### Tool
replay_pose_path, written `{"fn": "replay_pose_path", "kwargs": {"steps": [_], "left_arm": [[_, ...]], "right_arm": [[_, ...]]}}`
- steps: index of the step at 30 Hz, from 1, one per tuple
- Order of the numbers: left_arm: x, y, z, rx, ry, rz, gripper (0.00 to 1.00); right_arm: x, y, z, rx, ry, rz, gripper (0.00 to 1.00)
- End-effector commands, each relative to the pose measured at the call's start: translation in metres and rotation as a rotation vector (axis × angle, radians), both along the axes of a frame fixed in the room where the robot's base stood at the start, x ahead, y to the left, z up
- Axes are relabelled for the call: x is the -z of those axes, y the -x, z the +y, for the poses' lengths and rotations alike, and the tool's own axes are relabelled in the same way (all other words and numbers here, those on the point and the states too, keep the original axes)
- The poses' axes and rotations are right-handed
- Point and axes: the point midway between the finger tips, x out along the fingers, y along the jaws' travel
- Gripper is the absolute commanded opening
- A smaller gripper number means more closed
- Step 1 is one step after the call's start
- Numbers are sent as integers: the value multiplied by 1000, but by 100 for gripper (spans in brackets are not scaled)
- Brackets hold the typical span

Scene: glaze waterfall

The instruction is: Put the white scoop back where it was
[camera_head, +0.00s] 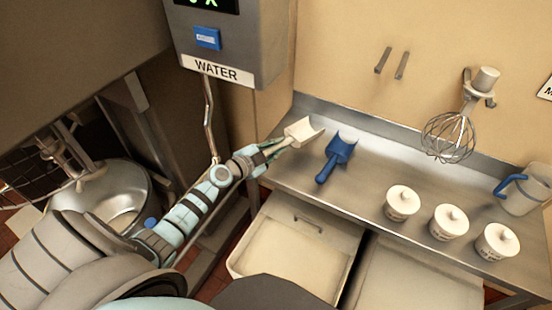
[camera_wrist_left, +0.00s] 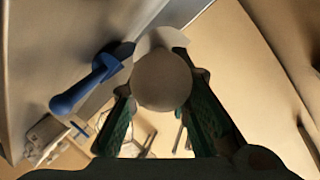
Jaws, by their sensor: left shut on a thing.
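The white scoop (camera_head: 303,131) is at the left end of the steel counter (camera_head: 375,165), left of the blue scoop (camera_head: 337,157). My left gripper (camera_head: 273,150) is shut on the white scoop's handle. In the left wrist view the round handle end of the white scoop (camera_wrist_left: 162,82) sits between the two green-padded fingers and hides much of the scoop. The blue scoop also shows in the left wrist view (camera_wrist_left: 88,84), beside the held scoop and apart from the fingers. I cannot tell whether the white scoop touches the counter. My right gripper is not in view.
Several white lidded pots (camera_head: 402,203) line the counter's front right. A clear jug with a blue handle (camera_head: 525,190) stands at the far right. A whisk (camera_head: 449,136) hangs on the wall. Open bins (camera_head: 295,255) stand under the counter. A water dispenser (camera_head: 228,45) is at the back left.

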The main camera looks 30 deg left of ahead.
Motion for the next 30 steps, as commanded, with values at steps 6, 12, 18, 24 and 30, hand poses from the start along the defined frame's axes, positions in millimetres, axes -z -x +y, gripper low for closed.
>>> {"fn": "replay_pose_path", "kwargs": {"steps": [6,12,18,24,30], "left_arm": [[46,0,0,2,-2,0,0],[54,0,0,3,-2,-1,0],[55,0,0,3,-2,0,0],[55,0,0,3,-2,0,38],[55,0,0,3,-2,0,38]], "right_arm": [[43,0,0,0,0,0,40],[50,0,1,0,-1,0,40],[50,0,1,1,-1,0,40],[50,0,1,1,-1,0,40],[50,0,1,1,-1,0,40]]}}
